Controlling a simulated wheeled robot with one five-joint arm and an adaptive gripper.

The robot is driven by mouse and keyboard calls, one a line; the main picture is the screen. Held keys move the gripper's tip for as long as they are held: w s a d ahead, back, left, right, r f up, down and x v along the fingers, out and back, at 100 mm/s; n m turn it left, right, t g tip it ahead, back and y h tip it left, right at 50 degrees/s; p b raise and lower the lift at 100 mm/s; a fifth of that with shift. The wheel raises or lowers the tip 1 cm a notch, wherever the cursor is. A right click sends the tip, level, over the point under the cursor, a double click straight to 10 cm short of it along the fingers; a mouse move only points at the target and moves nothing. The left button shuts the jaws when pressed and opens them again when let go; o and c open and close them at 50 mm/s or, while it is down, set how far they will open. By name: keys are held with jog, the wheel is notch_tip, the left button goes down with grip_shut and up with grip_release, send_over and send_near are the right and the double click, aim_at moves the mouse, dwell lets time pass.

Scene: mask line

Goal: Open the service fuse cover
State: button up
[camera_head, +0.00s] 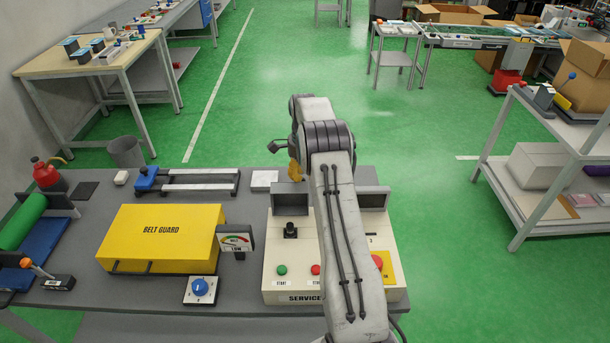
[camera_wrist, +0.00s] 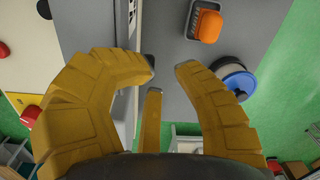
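The cream service panel (camera_head: 285,255), labelled "SERVICE", stands on the grey bench. It carries a green start button (camera_head: 282,269), a red button (camera_head: 316,269) and a small black knob (camera_head: 290,230). Two grey box-like parts stand at its back, the left one (camera_head: 290,198) and the right one (camera_head: 373,199). I cannot tell for certain which part is the fuse cover; my arm hides the panel's middle. My gripper's yellow fingers (camera_wrist: 167,67) are open and empty in the wrist view, beside the panel's edge. In the head view my gripper (camera_head: 295,172) is mostly behind my arm.
A yellow belt guard (camera_head: 160,238), a gauge (camera_head: 237,241) and a blue knob (camera_head: 200,288) are left of the panel. In the wrist view, an orange block in a grey holder (camera_wrist: 205,23) and a blue-and-white round thing (camera_wrist: 233,79) lie near the right fingers.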

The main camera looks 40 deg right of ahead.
jog(key=shift+s+a+f+g, duration=0.15)
jog(key=shift+s+a+f, duration=0.1)
jog(key=shift+f, duration=0.15)
jog(key=shift+s+a+f+g, duration=0.15)
jog(key=shift+a+f, duration=0.1)
jog(key=shift+f, duration=0.15)
notch_tip(320, 180, up, 14)
jog(key=shift+w+d+f, duration=0.2)
jog(key=shift+d+f, duration=0.05)
jog(key=shift+d, duration=0.2)
jog(key=shift+d+r, duration=0.1)
